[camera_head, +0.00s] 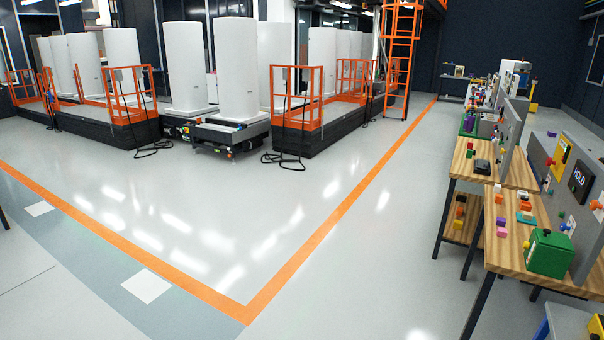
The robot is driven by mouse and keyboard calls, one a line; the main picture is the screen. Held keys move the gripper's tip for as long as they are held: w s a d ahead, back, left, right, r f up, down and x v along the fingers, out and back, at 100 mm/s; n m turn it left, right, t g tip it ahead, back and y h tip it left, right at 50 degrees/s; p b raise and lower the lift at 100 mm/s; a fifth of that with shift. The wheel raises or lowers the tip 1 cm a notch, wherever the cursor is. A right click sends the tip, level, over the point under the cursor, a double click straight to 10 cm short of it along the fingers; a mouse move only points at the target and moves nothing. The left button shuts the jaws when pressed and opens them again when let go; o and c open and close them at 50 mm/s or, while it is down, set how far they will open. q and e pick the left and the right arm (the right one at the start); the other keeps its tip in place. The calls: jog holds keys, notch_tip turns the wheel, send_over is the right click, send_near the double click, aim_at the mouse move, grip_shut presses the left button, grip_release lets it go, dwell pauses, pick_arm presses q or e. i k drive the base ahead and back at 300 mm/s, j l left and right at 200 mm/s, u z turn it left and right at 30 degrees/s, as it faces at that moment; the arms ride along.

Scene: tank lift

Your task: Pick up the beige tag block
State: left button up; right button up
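I cannot make out a beige tag block for sure. Several small coloured blocks lie on the near wooden table (512,262) at the right, among them a pink block (501,232), an orange block (525,206) and a flat teal piece (525,218) with something small and pale or tan on it. The blocks are too small to tell any tags on them. Neither of my grippers is in view.
A green box (549,253) stands on the near table's front, before a grey panel (575,190). A second wooden table (512,174) adjoins behind. Orange-railed platforms (310,112) and white tanks (237,70) stand at the back. The floor (390,240) left of the tables is clear.

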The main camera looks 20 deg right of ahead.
aim_at(527, 215)
jog(key=i+l+z, duration=0.2)
jog(key=z, duration=0.2)
jog(key=i+z, duration=0.4)
jog(key=i+l+z, duration=0.1)
jog(key=z, duration=0.35)
jog(key=i+j+z, duration=0.15)
jog(key=i+z, duration=0.25)
jog(key=i+j+z, duration=0.2)
jog(key=z, duration=0.2)
